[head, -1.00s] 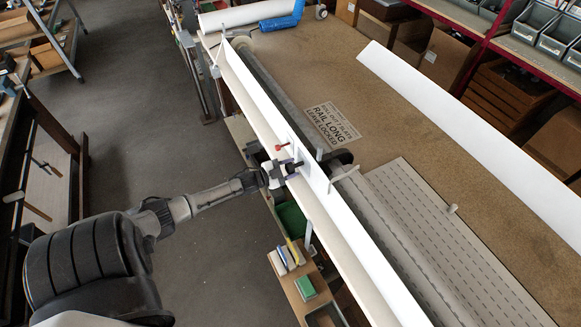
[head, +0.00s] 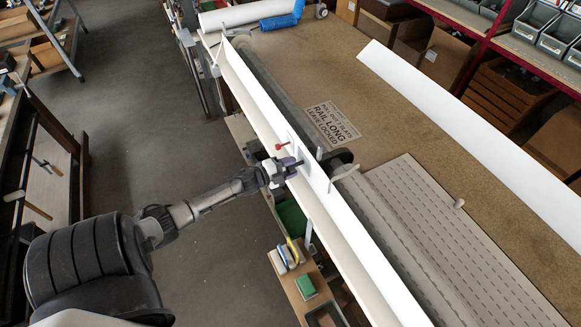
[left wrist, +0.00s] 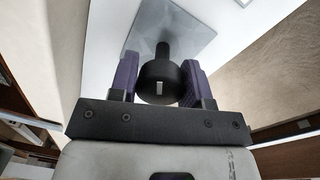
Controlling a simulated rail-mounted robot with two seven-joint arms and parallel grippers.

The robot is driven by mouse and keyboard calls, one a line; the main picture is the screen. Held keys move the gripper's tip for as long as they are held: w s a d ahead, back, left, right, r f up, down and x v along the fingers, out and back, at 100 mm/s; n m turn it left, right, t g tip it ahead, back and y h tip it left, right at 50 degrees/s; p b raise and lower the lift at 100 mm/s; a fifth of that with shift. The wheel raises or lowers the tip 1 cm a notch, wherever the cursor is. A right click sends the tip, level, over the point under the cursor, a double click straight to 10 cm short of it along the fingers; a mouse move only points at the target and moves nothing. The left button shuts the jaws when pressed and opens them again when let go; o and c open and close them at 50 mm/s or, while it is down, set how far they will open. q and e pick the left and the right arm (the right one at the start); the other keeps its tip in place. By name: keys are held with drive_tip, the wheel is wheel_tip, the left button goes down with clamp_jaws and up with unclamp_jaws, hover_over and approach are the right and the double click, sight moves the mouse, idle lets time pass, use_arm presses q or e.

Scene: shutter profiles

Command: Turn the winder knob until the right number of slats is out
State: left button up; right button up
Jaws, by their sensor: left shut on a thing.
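The black winder knob (left wrist: 148,73), with a white mark on its face, sits between the purple finger pads of my left gripper (left wrist: 160,82) in the left wrist view. The gripper is shut on it. In the head view my left gripper (head: 290,170) reaches the white rail (head: 330,205) from the left, and the fingers mostly hide the knob. The grey slatted curtain (head: 440,225) lies on the bench beyond the rail, with a pale peg (head: 459,203) near its outer edge. My right gripper is in neither view.
A red-tipped lever (head: 281,146) stands on the rail near my gripper. A sign (head: 332,122) on the brown bench (head: 385,120) reads "RAIL LONG, LEAVE LOCKED"; its top line is too small to read surely. A white strip (head: 480,125) lies across the bench. Bench between curtain and strip is bare.

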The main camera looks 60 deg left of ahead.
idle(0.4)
use_arm(q)
drive_tip(key=o, duration=0.9)
drive_tip(key=shift+s+a+r, duration=0.15)
drive_tip(key=shift+s, duration=2.15)
drive_tip(key=shift+s+a+r, duration=0.1)
drive_tip(key=shift+s+a, duration=0.1)
drive_tip(key=shift+s, duration=2.1)
drive_tip(key=shift+s+a+r, duration=0.15)
drive_tip(key=shift+s, duration=2.15)
